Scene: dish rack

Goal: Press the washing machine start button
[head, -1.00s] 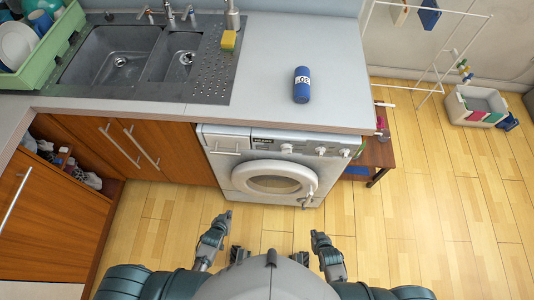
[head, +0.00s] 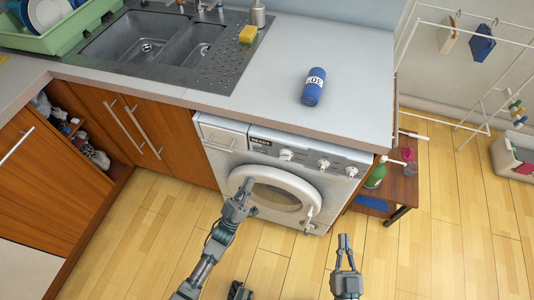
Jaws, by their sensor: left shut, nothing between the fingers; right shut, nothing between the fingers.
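The white washing machine (head: 222,165) stands under the worktop, with its round door (head: 310,187) shut. Its control panel (head: 304,157) runs along the top front and carries three white knobs, one of them at the left (head: 286,155). I cannot tell which small part is the start button. My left gripper (head: 247,184) is shut and empty; in the picture it overlaps the left side of the door, below the panel. My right gripper (head: 345,238) is shut and empty, low over the floor, right of the machine's front and apart from it.
A wooden side table (head: 400,188) with a green bottle (head: 376,176) stands right of the machine. A drying rack (head: 484,98) stands further right. The wooden floor (head: 430,255) in front is clear.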

